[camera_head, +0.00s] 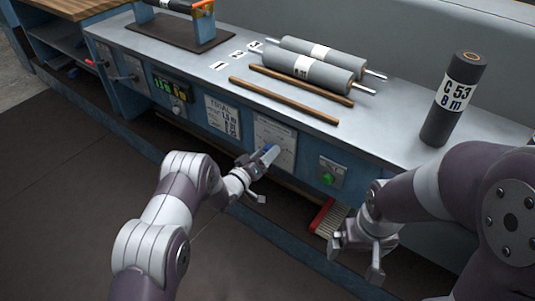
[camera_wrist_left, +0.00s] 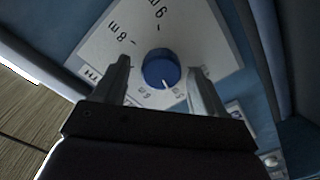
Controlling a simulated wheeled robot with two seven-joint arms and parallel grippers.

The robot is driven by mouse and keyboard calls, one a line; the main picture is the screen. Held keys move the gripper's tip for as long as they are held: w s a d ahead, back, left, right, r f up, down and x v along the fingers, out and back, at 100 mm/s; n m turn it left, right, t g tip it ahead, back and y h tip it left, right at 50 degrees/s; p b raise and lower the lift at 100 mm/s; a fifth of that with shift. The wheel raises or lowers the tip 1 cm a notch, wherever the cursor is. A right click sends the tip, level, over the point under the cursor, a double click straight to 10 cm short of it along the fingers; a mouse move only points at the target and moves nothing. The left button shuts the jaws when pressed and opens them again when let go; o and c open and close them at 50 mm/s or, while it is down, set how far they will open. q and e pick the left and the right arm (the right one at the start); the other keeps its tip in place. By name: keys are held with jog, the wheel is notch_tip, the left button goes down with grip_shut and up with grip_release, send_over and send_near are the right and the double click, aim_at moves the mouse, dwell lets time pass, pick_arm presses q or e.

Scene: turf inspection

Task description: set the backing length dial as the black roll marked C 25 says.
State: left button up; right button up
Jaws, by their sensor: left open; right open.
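The black roll (camera_head: 453,100) stands upright on the bench at the right in the head view; its white label reads C 53, 8 m, not C 25. The backing length dial is a blue knob (camera_wrist_left: 160,67) on a white scale plate (camera_wrist_left: 205,35) in the left wrist view. Its white pointer line points down in that view; 8 m and 9 m show at upper left and top, and the lower marks are hard to read. My left gripper (camera_wrist_left: 160,85) is open, its fingers on either side of the knob, contact unclear. My right gripper (camera_head: 358,258) is open and empty before the bench.
Two grey rolls (camera_head: 308,70) and wooden strips (camera_head: 290,100) lie on the bench (camera_head: 400,135). A green button box (camera_head: 330,174), a TOTAL sign (camera_head: 222,117) and a green display (camera_head: 170,88) are on the bench front. A red brush (camera_head: 325,215) sits low below.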

pick_arm(q)
jog(key=shift+w+d, duration=0.4)
jog(key=shift+w, duration=0.2)
jog(key=c, duration=1)
jog(key=shift+m+b, duration=0.3)
jog(key=shift+m, duration=0.4)
jog(key=m+b, duration=0.1)
jog(key=m, duration=0.2)
jog(key=m+b, duration=0.2)
jog(key=m, duration=0.3)
jog(key=shift+d+m, duration=0.1)
jog(key=shift+m, duration=0.2)
jog(key=m+b, duration=0.2)
jog(key=m, duration=0.3)
jog(key=shift+r+m+b, duration=0.1)
jog(key=shift+m+b, duration=1.1)
jog(key=shift+m, duration=1.2)
jog(key=shift+r, duration=0.1)
